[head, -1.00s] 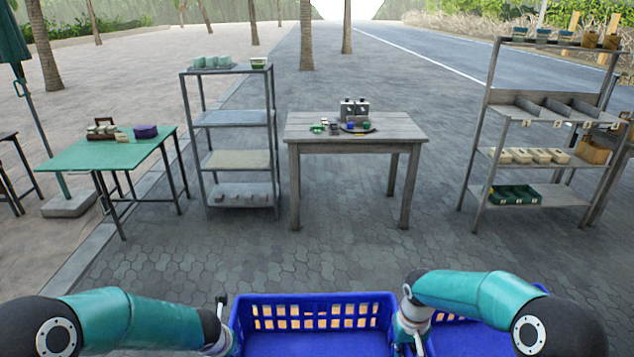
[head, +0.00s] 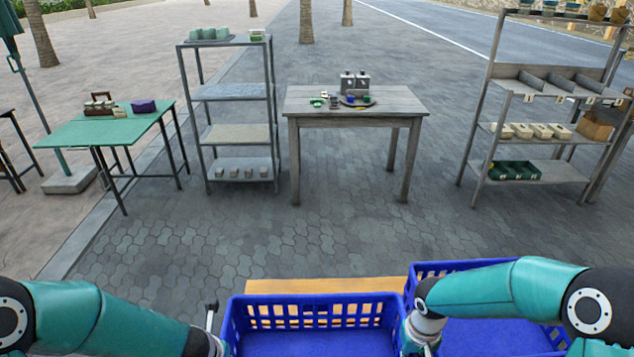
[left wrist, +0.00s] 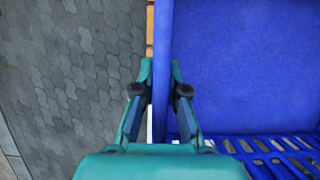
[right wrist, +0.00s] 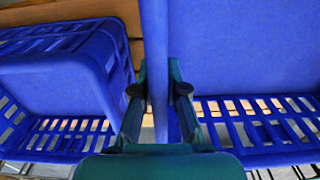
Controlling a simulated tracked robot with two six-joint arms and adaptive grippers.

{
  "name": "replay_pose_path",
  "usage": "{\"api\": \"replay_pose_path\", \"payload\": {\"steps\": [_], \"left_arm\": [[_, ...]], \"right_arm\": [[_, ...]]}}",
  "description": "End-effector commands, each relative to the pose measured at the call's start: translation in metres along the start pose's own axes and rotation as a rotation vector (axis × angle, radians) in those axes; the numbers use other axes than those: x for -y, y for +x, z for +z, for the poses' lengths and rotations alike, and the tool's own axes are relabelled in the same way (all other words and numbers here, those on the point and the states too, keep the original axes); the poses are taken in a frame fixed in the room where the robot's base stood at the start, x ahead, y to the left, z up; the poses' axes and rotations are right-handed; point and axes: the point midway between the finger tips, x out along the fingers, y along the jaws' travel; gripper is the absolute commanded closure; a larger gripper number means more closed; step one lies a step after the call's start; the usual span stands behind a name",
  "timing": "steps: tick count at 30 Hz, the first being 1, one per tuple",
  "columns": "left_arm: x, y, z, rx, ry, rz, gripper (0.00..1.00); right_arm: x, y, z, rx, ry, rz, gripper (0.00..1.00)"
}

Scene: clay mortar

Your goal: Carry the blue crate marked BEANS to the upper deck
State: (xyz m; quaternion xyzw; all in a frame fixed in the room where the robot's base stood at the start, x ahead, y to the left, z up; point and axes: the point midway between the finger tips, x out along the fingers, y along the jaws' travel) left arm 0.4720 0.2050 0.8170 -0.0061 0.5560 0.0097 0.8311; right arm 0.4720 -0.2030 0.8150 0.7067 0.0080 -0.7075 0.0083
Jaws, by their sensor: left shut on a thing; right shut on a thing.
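A blue slatted crate (head: 312,300) is at the bottom centre of the head view; its interior looks empty, and no BEANS marking is visible. My left gripper (left wrist: 161,75) is shut on its left wall, with one finger on each side. My right gripper (right wrist: 158,72) is shut on a crate wall, which the head view places at this crate's right side. A second blue crate (head: 490,340) stands close on the right; it also shows in the right wrist view (right wrist: 50,85). In the head view, my forearms and the bottom edge hide parts of both crates.
A wooden board (head: 325,285) shows just behind the centre crate. Beyond open paving (head: 330,225) stand a green table (head: 100,132), a grey shelf unit (head: 232,92), a wooden table (head: 350,100) and a loaded rack (head: 545,110) at the right.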

Motion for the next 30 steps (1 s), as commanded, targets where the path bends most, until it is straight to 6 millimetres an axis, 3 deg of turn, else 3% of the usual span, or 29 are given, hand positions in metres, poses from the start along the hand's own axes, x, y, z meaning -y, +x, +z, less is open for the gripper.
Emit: {"api": "replay_pose_path", "payload": {"steps": [11,30], "left_arm": [[-0.001,-0.006,-0.007,0.003,-0.001,0.003,1.00],[-0.001,-0.012,0.028,0.005,-0.003,0.006,1.00]], "right_arm": [[0.000,-0.003,0.009,-0.003,0.001,0.001,1.00],[-0.002,-0.022,-0.021,-0.004,0.002,0.002,1.00]]}}
